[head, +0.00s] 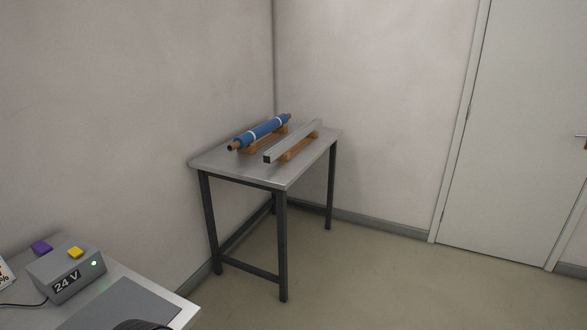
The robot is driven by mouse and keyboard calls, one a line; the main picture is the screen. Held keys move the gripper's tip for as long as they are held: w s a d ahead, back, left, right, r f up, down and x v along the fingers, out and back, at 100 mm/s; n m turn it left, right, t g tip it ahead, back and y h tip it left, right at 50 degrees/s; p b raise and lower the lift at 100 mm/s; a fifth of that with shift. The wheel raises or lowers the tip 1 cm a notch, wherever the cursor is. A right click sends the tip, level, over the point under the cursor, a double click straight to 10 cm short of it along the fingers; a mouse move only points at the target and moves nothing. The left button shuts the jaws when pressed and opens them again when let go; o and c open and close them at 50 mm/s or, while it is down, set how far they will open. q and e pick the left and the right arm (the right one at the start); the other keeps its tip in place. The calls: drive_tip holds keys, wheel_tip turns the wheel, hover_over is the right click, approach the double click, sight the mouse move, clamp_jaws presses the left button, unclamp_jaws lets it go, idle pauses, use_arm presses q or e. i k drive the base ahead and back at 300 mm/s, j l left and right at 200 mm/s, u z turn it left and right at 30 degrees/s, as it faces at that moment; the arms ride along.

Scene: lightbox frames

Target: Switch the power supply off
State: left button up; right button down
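The power supply (66,277) is a grey box marked "24 V" on a light table at the lower left of the head view. A small light (94,264) on its front glows green-white. A yellow button or block (75,252) sits on its top. A black cable (25,304) runs off from its left side.
The light table (183,312) carries a dark grey mat (120,305), a purple block (41,247) and a partly cut-off printed card (5,275). A metal table (215,163) in the corner holds a blue roll (262,131) and a grey bar (294,140). Floor (390,280) is clear.

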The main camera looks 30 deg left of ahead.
sight(75, 252)
drive_tip(key=i+u, duration=0.3)
drive_tip(key=i+l+u, duration=0.25)
drive_tip(key=i, duration=0.3)
drive_tip(key=i+u, duration=0.45)
drive_tip(key=u, duration=0.3)
drive_tip(key=i+u, duration=0.2)
drive_tip(key=u, duration=0.25)
drive_tip(key=i+l+u, duration=0.15)
drive_tip(key=u, duration=0.25)
drive_tip(key=i+l+u, duration=0.1)
drive_tip(key=u, duration=0.35)
drive_tip(key=i+l+u, duration=0.15)
drive_tip(key=u, duration=0.3)
drive_tip(key=l+u, duration=0.3)
drive_tip(key=u, duration=0.15)
drive_tip(key=i+l+u, duration=0.15)
drive_tip(key=u, duration=0.25)
drive_tip(key=i+l+u, duration=0.2)
drive_tip(key=u, duration=0.25)
drive_tip(key=i+l+u, duration=0.1)
drive_tip(key=l+u, duration=0.5)
drive_tip(key=u, duration=0.25)
drive_tip(key=i+l+u, duration=0.1)
drive_tip(key=l+u, duration=0.55)
drive_tip(key=l, duration=0.2)
